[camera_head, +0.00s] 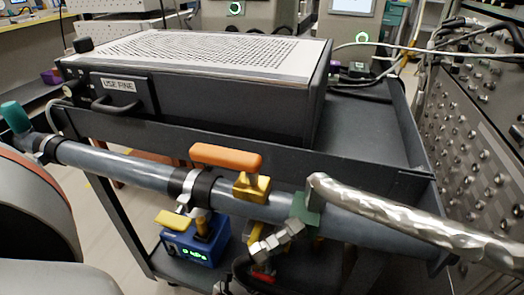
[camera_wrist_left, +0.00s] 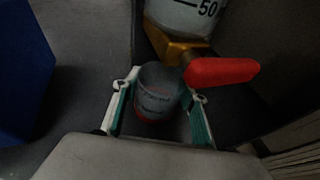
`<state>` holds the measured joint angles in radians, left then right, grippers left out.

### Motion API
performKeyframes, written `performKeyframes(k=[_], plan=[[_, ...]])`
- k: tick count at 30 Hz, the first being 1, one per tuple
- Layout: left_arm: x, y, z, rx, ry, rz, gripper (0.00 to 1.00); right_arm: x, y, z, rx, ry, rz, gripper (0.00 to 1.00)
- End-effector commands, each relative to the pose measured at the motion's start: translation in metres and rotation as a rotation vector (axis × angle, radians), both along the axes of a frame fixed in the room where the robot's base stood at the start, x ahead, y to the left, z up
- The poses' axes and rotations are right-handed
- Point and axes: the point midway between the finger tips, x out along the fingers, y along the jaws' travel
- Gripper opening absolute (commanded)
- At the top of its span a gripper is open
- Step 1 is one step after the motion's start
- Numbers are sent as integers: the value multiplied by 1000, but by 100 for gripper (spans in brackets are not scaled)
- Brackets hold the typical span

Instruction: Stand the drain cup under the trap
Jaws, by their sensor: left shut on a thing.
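In the left wrist view, my left gripper (camera_wrist_left: 161,88) is shut on a small grey cup (camera_wrist_left: 157,98), the drain cup, with faint print and a reddish band low down. Its green-lined fingers lie along both sides of the cup. A clear vessel with a "50" mark (camera_wrist_left: 190,14), which looks like the trap, shows at the top with a brass fitting (camera_wrist_left: 170,46) and a red lever (camera_wrist_left: 222,71) below it. The cup is close to the fitting; their height gap cannot be told. In the head view, the cup and both grippers are out of sight.
A dark cart carries a box with a perforated top (camera_head: 220,50). A grey pipe (camera_head: 110,163) with an orange-handled valve (camera_head: 227,158) runs along its front. A blue meter (camera_head: 195,246) sits on the lower shelf.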

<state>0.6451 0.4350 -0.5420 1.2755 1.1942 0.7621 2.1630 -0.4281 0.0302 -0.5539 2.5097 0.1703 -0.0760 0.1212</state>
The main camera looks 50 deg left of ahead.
Motion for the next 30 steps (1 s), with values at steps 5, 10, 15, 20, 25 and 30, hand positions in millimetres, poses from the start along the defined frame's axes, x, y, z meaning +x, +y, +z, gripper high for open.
performKeyframes(k=[5,10,15,20,25,30], plan=[[1,0,2,0,-3,0,17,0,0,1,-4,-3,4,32],[1,0,-1,-1,-2,2,55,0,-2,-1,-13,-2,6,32],[1,0,-1,-1,-2,0,59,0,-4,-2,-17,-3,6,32],[1,0,0,-1,-2,0,59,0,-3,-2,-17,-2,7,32],[-4,-1,5,0,-3,-1,59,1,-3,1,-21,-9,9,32],[-30,-5,15,-1,-5,0,59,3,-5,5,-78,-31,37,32]])
